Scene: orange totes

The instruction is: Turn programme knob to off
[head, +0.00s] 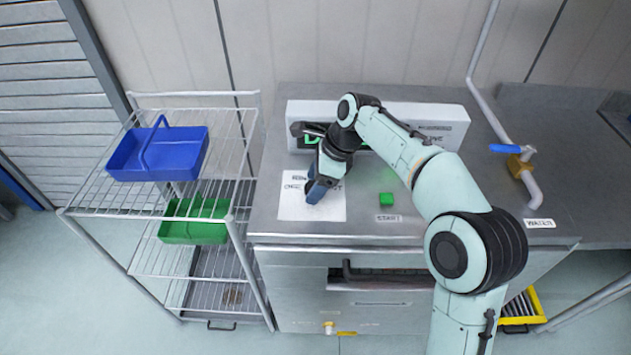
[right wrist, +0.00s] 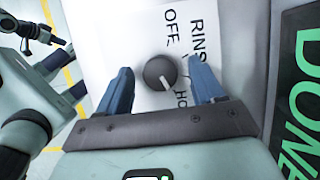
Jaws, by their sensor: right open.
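The programme knob (right wrist: 158,71) is round and dark grey with a pale pointer line, on a white label panel (head: 296,206) on the steel worktop. In the right wrist view, the pointer line aims down and slightly right, toward a partly hidden label starting "HO". The word "OFF" is printed above the knob, and "RINS" to its upper right. My right gripper (right wrist: 161,68) is open, one blue finger on each side of the knob, with visible gaps. In the head view my right gripper (head: 318,190) covers the knob.
A grey display box (head: 452,122) with green "DONE" text stands behind the panel. A green button (head: 386,199) with a label is right of the panel. A wire rack (head: 110,188) with blue (head: 125,160) and green (head: 178,231) totes stands left. A blue-handled tap (head: 512,149) is at right.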

